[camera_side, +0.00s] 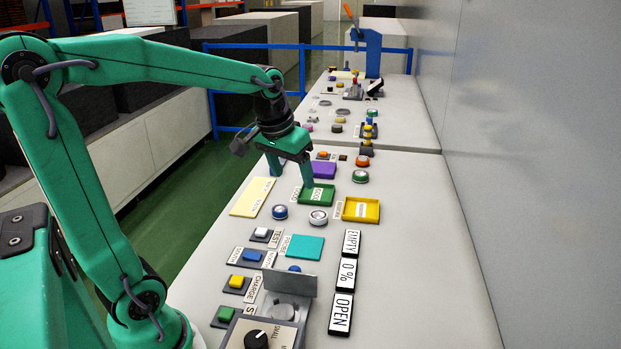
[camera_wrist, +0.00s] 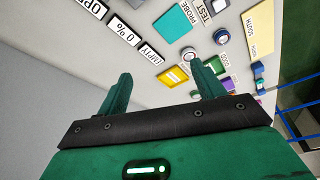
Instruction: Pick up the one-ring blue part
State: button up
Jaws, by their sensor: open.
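A round blue part (camera_side: 279,212) with a pale rim sits on the bench in front of my gripper in the side view. Its ring count is too small to read. It also shows in the wrist view (camera_wrist: 221,36), above the right finger. My gripper (camera_side: 291,172) is open and empty, its fingers pointing down beside the green tray (camera_side: 322,195). Another blue round thing (camera_side: 294,268) is partly hidden behind a metal plate.
A silver round part (camera_side: 318,217) lies right of the blue part. A yellow tray (camera_side: 361,210) is farther right, and a pale yellow sheet (camera_side: 253,197) lies left. Buttons and a teal pad (camera_side: 305,247) are nearer the camera. The bench's right side is clear beside the wall.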

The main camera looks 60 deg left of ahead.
jog(key=w+a+f+n+g, duration=0.1)
jog(key=w+a+f+n, duration=0.1)
jog(key=w+a+f, duration=0.3)
jog(key=w+a+f+n+g, duration=0.1)
jog(key=w+a+f, duration=0.1)
jog(key=a, duration=0.5)
jog(key=n+g, duration=0.1)
jog(key=n, duration=0.1)
send_over(280, 209)
jog(key=shift+h, duration=0.4)
notch_tip(280, 209, down, 10)
jog(key=shift+r, duration=0.25)
jog(key=shift+a+f, duration=0.3)
jog(key=shift+f, duration=1.35)
jog(key=shift+f, duration=0.1)
jog(key=shift+d+f, duration=0.15)
jog(key=shift+f, duration=2.35)
